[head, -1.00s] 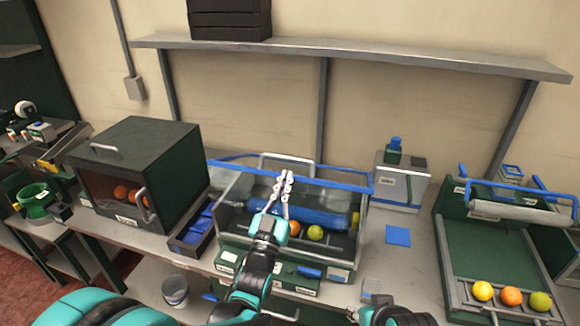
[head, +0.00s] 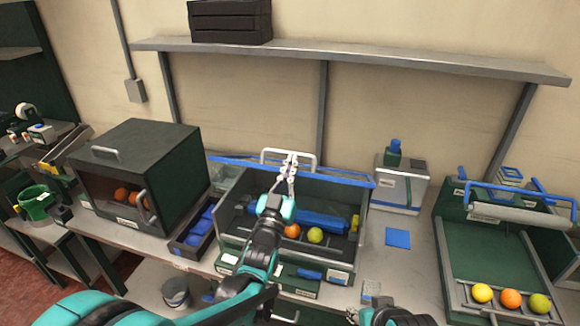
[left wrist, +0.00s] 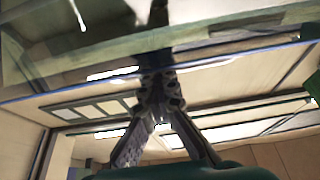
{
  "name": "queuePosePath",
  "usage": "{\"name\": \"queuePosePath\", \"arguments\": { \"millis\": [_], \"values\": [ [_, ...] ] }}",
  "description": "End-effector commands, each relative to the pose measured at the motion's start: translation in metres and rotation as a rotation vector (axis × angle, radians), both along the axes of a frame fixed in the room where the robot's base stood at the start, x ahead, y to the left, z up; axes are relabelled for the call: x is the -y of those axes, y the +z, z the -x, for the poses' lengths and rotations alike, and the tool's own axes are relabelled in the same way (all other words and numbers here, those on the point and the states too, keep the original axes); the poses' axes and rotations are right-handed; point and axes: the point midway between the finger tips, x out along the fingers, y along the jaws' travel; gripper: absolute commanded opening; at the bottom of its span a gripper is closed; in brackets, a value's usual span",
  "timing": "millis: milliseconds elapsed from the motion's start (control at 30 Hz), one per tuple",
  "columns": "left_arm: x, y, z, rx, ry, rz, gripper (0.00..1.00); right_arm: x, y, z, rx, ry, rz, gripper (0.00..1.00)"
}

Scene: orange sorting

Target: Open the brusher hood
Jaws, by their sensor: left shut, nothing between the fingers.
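The brusher (head: 232,222) is the green and grey machine in the middle of the bench, with a blue roller brush (head: 312,219) inside. Its clear hood (head: 340,178), edged in blue, stands raised at the back, so the brush and fruit show from above. The hood's pale bar handle (head: 313,160) is at its upper middle. My left gripper (head: 290,160) is shut and empty, reaching over the brusher and overlapping the handle; contact is unclear. The left wrist view shows the fingers together (left wrist: 158,90) by the clear, blue-edged panel (left wrist: 225,58). My right gripper (head: 352,314) is low at the front, partly cut off.
An orange (head: 292,231) and a yellow-green fruit (head: 315,235) sit in the brusher. A dark box (head: 180,150) with oranges stands left. A green tray machine (head: 480,250) with three fruits stands right. A wall shelf (head: 400,58) runs above.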

Motion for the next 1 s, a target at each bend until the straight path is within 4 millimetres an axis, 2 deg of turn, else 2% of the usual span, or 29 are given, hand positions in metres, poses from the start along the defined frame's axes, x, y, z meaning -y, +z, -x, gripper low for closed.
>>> {"name": "queuePosePath", "arguments": {
  "millis": [33,167,333,567,700,800,1000],
  "values": [
    [0.001,0.011,-0.004,-0.015,0.0,-0.005,0.0,0.0,0.012,0.0,0.0,0.0,0.0,0.4],
    [0.005,0.031,-0.015,-0.073,0.0,-0.023,0.0,0.0,0.037,0.0,0.0,0.0,0.0,0.4],
    [0.013,0.061,-0.039,-0.177,-0.001,-0.056,0.0,0.0,0.076,0.0,0.0,0.0,0.0,0.4],
    [0.025,0.092,-0.081,-0.243,0.004,-0.076,0.0,0.0,0.103,0.0,0.0,0.0,0.0,0.4],
    [0.033,0.116,-0.109,-0.392,0.009,-0.123,0.0,0.0,0.145,0.0,0.0,0.0,0.0,0.4],
    [0.041,0.124,-0.126,-0.492,0.0,-0.16,0.0,0.0,0.164,0.0,0.0,0.0,0.0,0.4],
    [0.054,0.135,-0.164,-0.618,-0.001,-0.201,0.0,0.0,0.189,0.0,0.0,0.0,0.0,0.4]
  ]
}}
